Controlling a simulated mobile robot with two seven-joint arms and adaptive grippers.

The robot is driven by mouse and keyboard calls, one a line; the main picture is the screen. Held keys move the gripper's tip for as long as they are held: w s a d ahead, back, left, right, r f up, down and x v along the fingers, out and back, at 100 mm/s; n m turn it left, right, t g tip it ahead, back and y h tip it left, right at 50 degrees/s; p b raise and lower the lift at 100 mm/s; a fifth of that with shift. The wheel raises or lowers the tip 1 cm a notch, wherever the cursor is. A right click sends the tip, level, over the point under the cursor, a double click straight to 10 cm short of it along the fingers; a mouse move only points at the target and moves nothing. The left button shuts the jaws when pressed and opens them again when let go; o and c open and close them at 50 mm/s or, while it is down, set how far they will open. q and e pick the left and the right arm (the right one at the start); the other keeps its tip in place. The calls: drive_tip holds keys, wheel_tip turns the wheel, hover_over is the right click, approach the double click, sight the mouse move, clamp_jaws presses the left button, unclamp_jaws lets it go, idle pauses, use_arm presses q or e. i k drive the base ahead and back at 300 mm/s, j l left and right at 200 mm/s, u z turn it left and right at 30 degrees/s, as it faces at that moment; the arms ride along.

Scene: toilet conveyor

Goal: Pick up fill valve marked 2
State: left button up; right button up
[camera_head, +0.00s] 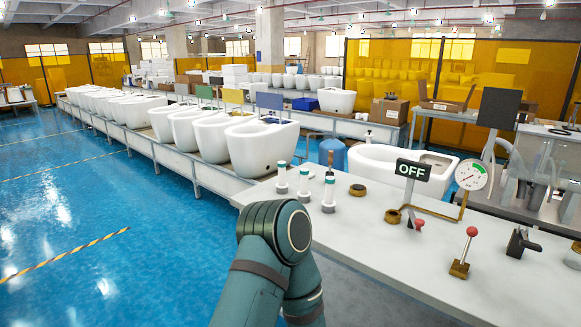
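Three white fill valves with teal caps stand upright on the near-left part of the light grey worktable (370,232). They are a left one (282,179), a middle one (304,184) and a right one (328,194). No number can be read on any of them, so I cannot tell which is marked 2. A teal arm of mine rises from the bottom centre, its bent joint just left of and in front of the valves. Neither gripper shows in this view.
White toilet bowls (261,147) line a conveyor behind. Blue floor (90,220) at left is clear.

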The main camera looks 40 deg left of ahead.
sight(304, 191)
drive_tip(key=i+j+u, duration=0.25)
drive_tip(key=j, duration=0.2)
drive_tip(key=i+j+u, duration=0.3)
drive_tip(key=i+j, duration=0.05)
drive_tip(key=i, duration=0.05)
